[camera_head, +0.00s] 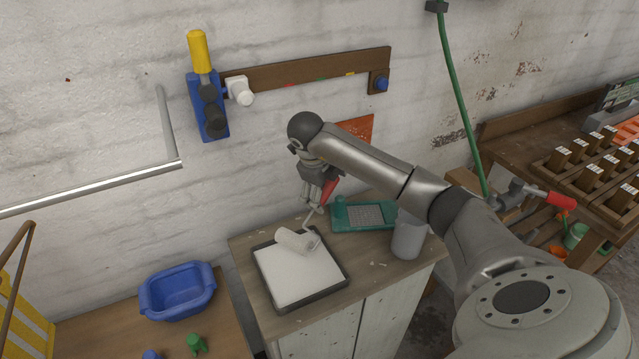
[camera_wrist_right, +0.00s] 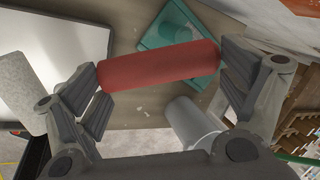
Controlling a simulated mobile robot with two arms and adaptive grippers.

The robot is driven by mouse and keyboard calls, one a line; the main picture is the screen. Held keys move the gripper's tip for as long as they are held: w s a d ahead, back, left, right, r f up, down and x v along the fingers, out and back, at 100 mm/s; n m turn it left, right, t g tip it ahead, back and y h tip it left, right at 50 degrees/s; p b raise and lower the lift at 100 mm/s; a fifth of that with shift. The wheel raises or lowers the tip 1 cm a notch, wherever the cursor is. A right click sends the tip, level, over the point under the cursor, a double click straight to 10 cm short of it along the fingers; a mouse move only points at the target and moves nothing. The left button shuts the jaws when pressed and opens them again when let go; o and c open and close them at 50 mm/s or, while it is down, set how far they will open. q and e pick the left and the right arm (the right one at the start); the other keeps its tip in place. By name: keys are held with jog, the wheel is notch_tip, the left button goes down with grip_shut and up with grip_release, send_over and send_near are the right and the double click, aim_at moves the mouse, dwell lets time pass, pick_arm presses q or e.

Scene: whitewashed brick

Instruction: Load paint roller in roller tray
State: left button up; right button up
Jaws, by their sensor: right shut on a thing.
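The paint roller has a white cylindrical sleeve (camera_head: 297,241) and a red handle (camera_head: 329,187). My right gripper (camera_head: 318,190) is shut on the red handle, which lies across between its fingers in the right wrist view (camera_wrist_right: 158,68). The sleeve is over the back part of the dark-rimmed roller tray (camera_head: 293,283), whose inside is white. I cannot tell whether the sleeve touches the white surface. In the right wrist view the sleeve (camera_wrist_right: 20,92) shows at the left edge, beside the tray (camera_wrist_right: 60,42). My left gripper is not in view.
A teal gridded tray (camera_head: 344,222) and a pale grey cylinder (camera_head: 408,238) stand right of the roller tray on the cabinet (camera_head: 330,305). A blue basin (camera_head: 178,291) sits on a lower surface at left. A metal bar (camera_head: 90,190) crosses the left side. A green hose (camera_head: 462,100) hangs at right.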

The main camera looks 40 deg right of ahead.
aim_at(327, 197)
jog(key=f+b, duration=0.1)
jog(key=s+f+b, duration=0.1)
jog(key=f, duration=0.1)
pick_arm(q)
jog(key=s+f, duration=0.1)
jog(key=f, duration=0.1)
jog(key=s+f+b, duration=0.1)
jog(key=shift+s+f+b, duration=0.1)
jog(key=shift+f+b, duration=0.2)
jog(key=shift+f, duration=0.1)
pick_arm(e)
notch_tip(327, 197, down, 2)
jog(key=shift+w+f, duration=0.1)
jog(key=shift+f, duration=0.05)
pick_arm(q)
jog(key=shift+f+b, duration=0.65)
pick_arm(e)
jog(key=shift+f, duration=0.95)
dwell(0.8)
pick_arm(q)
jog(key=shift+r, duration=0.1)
pick_arm(e)
jog(key=shift+r, duration=0.1)
